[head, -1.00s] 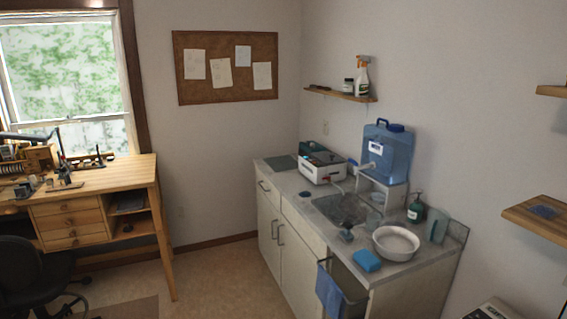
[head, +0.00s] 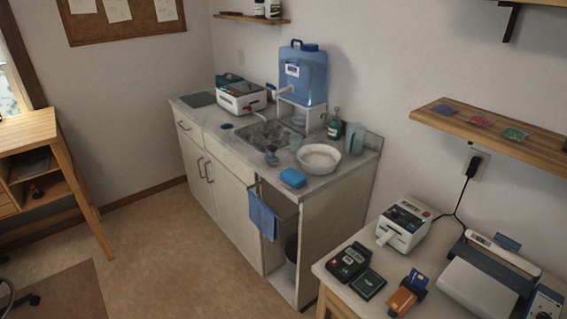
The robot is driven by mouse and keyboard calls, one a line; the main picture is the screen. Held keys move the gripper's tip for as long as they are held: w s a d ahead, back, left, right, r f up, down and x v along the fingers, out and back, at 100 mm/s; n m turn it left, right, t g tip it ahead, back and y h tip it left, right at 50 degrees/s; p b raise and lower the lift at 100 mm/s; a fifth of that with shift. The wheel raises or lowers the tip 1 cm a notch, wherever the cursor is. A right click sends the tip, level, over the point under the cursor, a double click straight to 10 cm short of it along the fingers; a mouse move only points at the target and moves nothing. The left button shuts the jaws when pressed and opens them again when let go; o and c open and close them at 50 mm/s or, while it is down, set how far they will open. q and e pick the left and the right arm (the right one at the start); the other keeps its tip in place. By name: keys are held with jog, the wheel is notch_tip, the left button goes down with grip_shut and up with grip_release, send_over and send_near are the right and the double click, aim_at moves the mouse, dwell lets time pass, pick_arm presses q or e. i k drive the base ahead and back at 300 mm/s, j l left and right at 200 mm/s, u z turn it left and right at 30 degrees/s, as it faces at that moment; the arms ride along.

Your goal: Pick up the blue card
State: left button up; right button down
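A small dark blue flat piece (head: 419,281), which looks like a card, stands at the back end of an orange handheld device (head: 403,298) on the white table at the lower right. Another small blue flat item (head: 445,108) lies at the left end of the wooden shelf on the right wall. I cannot tell for sure which of the two is the blue card. Neither of my grippers shows in the head view.
The white table (head: 335,268) also holds a label printer (head: 404,226), a dark keypad terminal (head: 349,262) and a larger machine (head: 480,283). The wooden shelf (head: 540,140) also bears red and green items. A sink counter (head: 228,139) stands along the wall. The floor (head: 165,240) is open in front.

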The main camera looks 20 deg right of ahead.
aim_at(417, 279)
jog(key=z, duration=1.1)
